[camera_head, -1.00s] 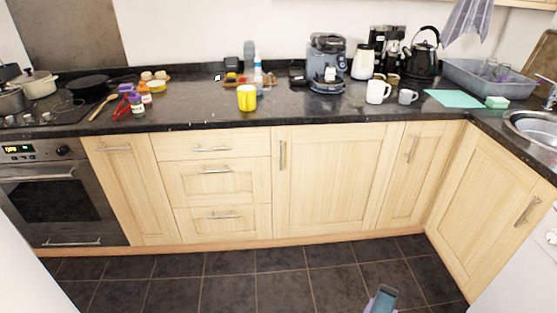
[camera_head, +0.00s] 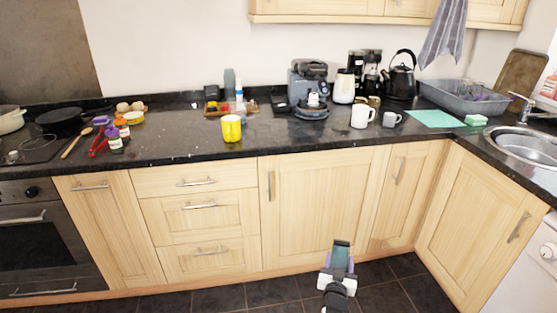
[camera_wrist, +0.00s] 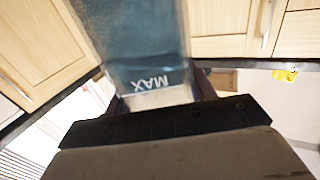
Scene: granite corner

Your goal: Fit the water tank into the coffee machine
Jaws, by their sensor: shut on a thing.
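The coffee machine (camera_head: 307,84), grey-blue and dark, stands upright on the black counter near the wall, with a small white cup-like thing at its front. The water tank (camera_wrist: 140,35) is a see-through bluish box marked MAX, filling the upper middle of the wrist view. My gripper (camera_head: 339,270) is shut on the tank, which shows small and dark in the head view (camera_head: 341,247). They are in front of the lower cupboards, below counter height and apart from the machine. The tank's far end is cut off in the wrist view.
A yellow mug (camera_head: 232,128) stands left of the machine. A white mug (camera_head: 362,116), a grey mug (camera_head: 392,119), a cream canister (camera_head: 344,86) and a black kettle (camera_head: 400,76) stand to the right. The counter front (camera_head: 290,134) before the machine is clear. Wall cupboards (camera_head: 330,8) hang above.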

